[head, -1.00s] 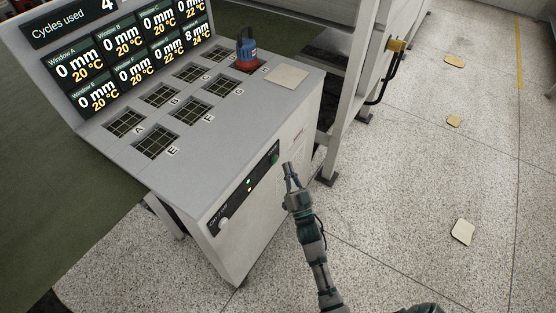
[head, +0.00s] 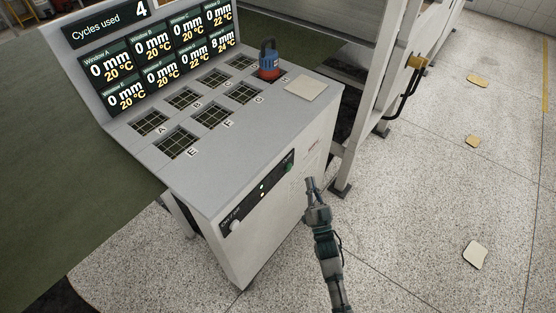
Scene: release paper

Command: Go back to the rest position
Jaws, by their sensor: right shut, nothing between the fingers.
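My right gripper (head: 310,183) is in front of the grey machine's front panel, near its right edge. Its fingers are together and hold nothing. The arm comes up from the bottom of the head view. My left gripper is not in view. The grey machine (head: 255,200) has a sloped display (head: 150,55) and several gridded windows in its top. A blue and red weight-like object (head: 268,60) stands over the window at the back right. A flat beige sheet (head: 289,89) lies on the top near the right edge.
A metal frame (head: 365,120) with a black handle (head: 408,90) stands behind the machine to the right. Several small flat pieces lie on the speckled floor, one at the lower right (head: 475,254). The floor right of my arm is otherwise clear.

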